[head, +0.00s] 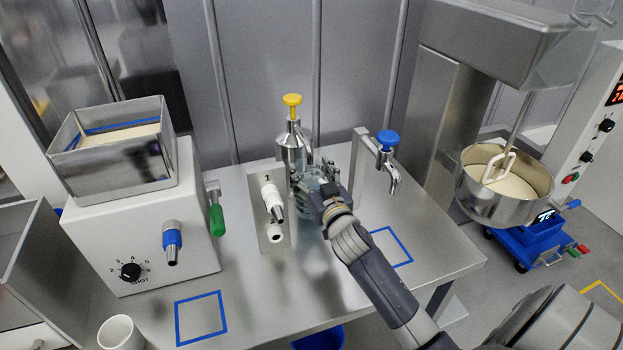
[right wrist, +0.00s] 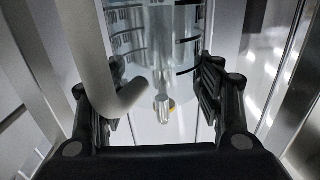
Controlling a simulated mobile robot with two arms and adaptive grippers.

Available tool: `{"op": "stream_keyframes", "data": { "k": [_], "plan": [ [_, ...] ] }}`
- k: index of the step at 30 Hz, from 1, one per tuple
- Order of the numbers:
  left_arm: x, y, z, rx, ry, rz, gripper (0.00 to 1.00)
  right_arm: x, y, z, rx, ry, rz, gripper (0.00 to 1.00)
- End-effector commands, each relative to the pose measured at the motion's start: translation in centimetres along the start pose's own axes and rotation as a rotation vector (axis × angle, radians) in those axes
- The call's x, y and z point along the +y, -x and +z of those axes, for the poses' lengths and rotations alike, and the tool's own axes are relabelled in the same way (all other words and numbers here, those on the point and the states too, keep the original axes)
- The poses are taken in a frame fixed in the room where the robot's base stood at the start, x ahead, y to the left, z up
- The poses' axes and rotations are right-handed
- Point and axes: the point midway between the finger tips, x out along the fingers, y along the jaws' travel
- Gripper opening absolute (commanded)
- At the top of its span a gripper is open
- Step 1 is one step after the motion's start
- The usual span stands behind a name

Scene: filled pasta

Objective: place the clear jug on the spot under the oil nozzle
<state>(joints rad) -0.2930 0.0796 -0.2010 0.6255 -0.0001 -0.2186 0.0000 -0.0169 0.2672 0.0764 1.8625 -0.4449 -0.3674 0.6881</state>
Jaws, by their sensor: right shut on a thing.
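The clear jug (head: 311,184) is in the grasp of my right gripper (head: 322,190), which is shut on it. In the right wrist view the jug (right wrist: 155,42), with dark graduation marks, stands between the fingers, and a pale curved bar, perhaps its handle, runs down at the left. In the head view the jug is beside the steel dispenser with a yellow knob (head: 292,101). A small nozzle tip shows through or behind the jug in the wrist view. The gripper hides part of the jug, and I cannot tell whether its base touches the table. My left gripper is not in view.
A tap with a blue knob (head: 387,139) stands to the right. Blue square outlines mark the table at front left (head: 202,318) and right (head: 407,250).

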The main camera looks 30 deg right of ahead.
Motion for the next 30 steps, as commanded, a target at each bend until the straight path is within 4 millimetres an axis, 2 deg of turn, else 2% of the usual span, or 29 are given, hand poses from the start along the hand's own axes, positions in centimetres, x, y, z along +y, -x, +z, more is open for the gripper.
{"op": "stream_keyframes", "data": {
  "k": [3, 6, 16, 17, 19, 30],
  "plan": [
    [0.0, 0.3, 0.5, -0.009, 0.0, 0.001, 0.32, 0.0, 0.0, 1.6, -0.002, -0.003, 0.001, 0.04],
    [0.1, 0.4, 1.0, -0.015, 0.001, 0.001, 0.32, 0.0, 0.1, 2.2, 0.0, -0.002, 0.0, 0.04],
    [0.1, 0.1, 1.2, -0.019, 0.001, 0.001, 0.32, 0.0, 0.1, 2.6, 0.001, -0.001, -0.001, 0.04],
    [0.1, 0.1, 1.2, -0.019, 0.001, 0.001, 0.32, 0.0, 0.1, 2.7, -0.002, -0.001, -0.001, 0.66],
    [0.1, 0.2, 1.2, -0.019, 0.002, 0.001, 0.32, 0.0, 0.1, 2.7, -0.002, -0.001, -0.001, 0.81],
    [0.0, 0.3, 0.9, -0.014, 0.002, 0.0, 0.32, 0.0, 0.1, 2.6, -0.002, -0.001, 0.0, 0.81]
  ]
}}
